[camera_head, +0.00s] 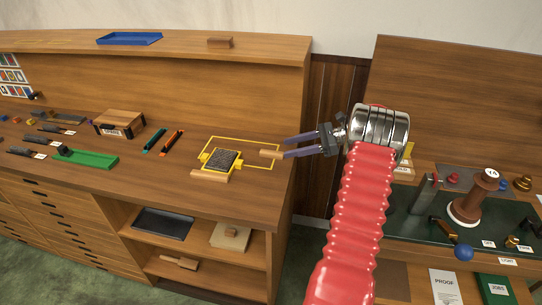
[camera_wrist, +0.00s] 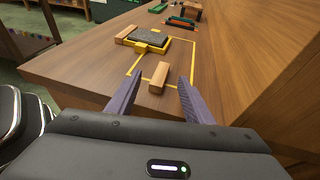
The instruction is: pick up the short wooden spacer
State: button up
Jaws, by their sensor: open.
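A short wooden spacer (camera_head: 268,153), a light-brown block, lies on the wooden bench top at the right side of a yellow outlined rectangle. It also shows in the wrist view (camera_wrist: 159,78), lying between and slightly ahead of my fingers. My gripper (camera_head: 286,147) is open and empty, its two purple-grey fingers reaching left toward the spacer. In the wrist view my gripper (camera_wrist: 159,82) has a finger on each side of the spacer, with visible gaps. In the head view the near finger hides the spacer's right end.
A longer wooden piece (camera_head: 209,175) lies by the dark type block (camera_head: 222,160) in its yellow frame. Orange (camera_head: 172,141) and teal (camera_head: 155,140) sticks lie farther left. The bench's right edge is close to the spacer. Bare wood surrounds the outline.

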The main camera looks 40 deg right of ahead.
aim_at(274, 153)
jog(key=shift+f+x, duration=0.2)
jog(key=shift+x, duration=1.1)
jog(key=shift+f+x, duration=0.2)
jog(key=shift+x, duration=1.1)
jog(key=shift+s, duration=0.1)
jog(key=shift+d, duration=0.1)
grip_shut()
